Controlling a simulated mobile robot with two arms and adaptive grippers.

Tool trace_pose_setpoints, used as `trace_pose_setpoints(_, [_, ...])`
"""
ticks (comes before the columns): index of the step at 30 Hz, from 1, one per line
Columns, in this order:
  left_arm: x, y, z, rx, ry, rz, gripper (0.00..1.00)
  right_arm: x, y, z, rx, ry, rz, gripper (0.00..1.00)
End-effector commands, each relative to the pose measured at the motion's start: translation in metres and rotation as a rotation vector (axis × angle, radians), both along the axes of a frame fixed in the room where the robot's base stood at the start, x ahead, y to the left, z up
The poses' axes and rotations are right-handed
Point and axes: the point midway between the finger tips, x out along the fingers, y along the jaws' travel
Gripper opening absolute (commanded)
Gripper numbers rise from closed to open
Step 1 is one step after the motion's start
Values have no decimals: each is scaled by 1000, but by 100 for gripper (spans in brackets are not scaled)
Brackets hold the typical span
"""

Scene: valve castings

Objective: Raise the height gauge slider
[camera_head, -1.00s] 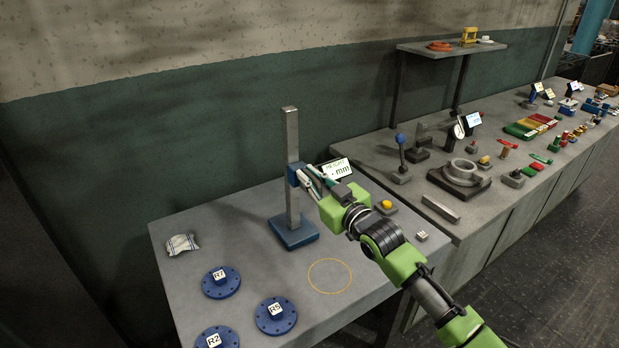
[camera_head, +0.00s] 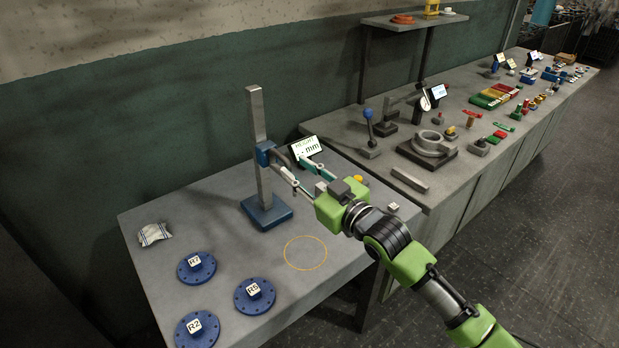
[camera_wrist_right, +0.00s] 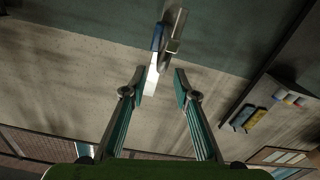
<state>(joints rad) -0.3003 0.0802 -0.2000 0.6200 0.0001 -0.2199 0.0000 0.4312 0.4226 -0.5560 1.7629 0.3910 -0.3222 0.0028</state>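The height gauge stands on the near table, with a grey upright post (camera_head: 258,115) on a blue base (camera_head: 266,214). Its blue slider (camera_head: 264,153) sits around the middle of the post, and a light arm seems to reach from it toward my gripper. My right gripper (camera_head: 296,171) is open just right of the slider, its fingers apart. In the right wrist view, the blue slider (camera_wrist_right: 157,38) and a white part (camera_wrist_right: 151,76) lie ahead of and partly between the open fingertips (camera_wrist_right: 159,82); I see no contact. My left gripper is not in view.
A tilted height display (camera_head: 306,147) stands behind the gripper. An orange ring marking (camera_head: 305,238) is empty. A longer bench (camera_head: 395,190) extends right.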

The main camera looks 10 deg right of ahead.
Motion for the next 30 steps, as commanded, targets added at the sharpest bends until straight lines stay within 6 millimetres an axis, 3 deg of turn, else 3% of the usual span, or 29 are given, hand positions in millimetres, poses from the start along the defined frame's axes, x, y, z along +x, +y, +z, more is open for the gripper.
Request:
trace_pose_setpoints(3, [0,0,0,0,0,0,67,-17,-11,0,-1,-1,0,28])
trace_pose_setpoints(9, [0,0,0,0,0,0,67,-31,-19,1,0,-2,0,28])
trace_pose_setpoints(24, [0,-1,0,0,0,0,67,-33,-20,-1,0,1,0,28])
trace_pose_setpoints(27, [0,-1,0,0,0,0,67,-41,-18,-15,-8,41,-9,28])
trace_pose_setpoints(30, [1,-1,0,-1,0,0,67,-62,-19,-49,-32,143,-37,28])
